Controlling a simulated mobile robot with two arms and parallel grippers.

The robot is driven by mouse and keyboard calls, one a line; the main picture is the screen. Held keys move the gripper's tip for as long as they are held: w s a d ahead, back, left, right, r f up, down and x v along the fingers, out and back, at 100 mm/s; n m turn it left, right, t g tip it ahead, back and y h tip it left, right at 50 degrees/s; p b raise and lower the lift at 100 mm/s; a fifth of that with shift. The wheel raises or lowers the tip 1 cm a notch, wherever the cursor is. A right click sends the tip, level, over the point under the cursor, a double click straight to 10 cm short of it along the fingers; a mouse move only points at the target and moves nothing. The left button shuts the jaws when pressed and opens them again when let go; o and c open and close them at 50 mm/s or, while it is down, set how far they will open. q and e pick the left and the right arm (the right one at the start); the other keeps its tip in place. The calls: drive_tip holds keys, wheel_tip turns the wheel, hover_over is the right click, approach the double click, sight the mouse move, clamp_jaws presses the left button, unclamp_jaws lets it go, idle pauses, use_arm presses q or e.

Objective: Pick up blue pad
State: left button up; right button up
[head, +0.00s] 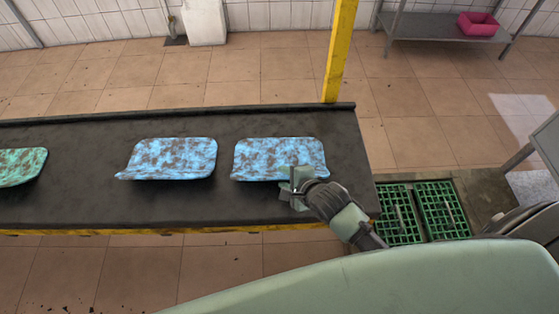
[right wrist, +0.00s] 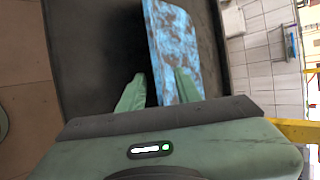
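Two blue pads with brown mottling lie on a dark conveyor-like table in the head view: a right blue pad (head: 278,157) and a middle blue pad (head: 175,157). My right gripper (head: 292,180) is at the front edge of the right blue pad, near its right half. In the right wrist view, the right blue pad (right wrist: 173,45) runs between the two fingers (right wrist: 158,85). One finger overlaps its face and the other is beside its edge, with a dark gap showing. The fingers are apart. My left gripper is not in view.
A green pad (head: 20,166) lies at the left on the dark table (head: 90,190). A yellow post (head: 340,50) rises behind the table's right end. Green floor grates (head: 421,212) are to the right. A pink bin (head: 478,24) sits on a metal shelf at the back.

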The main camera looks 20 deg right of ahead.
sight(280, 175)
drive_tip(key=shift+x, duration=1.75)
drive_tip(key=shift+s+a, duration=0.1)
clamp_jaws()
drive_tip(key=shift+r, duration=0.2)
